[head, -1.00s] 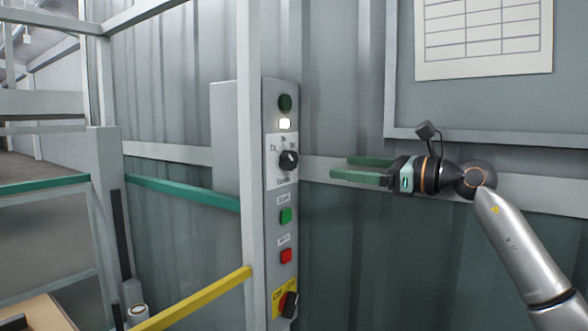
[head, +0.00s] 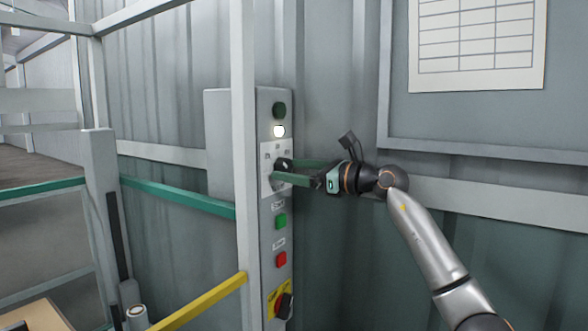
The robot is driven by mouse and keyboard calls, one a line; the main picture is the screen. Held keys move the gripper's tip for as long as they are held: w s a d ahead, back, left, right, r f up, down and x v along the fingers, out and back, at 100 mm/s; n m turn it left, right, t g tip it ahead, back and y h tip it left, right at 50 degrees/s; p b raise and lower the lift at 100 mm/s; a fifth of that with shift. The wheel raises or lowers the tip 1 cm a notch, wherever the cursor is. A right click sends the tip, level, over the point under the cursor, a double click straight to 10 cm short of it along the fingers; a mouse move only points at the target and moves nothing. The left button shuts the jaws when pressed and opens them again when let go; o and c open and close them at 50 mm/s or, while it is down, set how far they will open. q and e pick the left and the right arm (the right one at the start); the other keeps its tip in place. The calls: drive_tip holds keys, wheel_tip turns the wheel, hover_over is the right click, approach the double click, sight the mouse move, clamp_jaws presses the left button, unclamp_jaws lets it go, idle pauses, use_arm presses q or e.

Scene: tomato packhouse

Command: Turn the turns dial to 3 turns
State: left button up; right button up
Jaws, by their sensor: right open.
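The turns dial (head: 280,165) is a black knob on a white plate (head: 266,184) on the grey control box. My right gripper (head: 278,172) points left at the dial with its green fingers apart, one above the other. The fingertips are at the dial and partly cover it and its plate. I cannot tell whether they touch the knob, and I cannot read which mark the dial points to. My left gripper is not in view.
The box (head: 269,231) also bears a dark green button (head: 279,110), a lit white lamp (head: 279,131), green (head: 281,221) and red (head: 281,259) buttons, and a black switch on yellow (head: 284,305). A grey post (head: 244,150) stands just left of these controls.

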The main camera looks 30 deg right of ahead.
clamp_jaws()
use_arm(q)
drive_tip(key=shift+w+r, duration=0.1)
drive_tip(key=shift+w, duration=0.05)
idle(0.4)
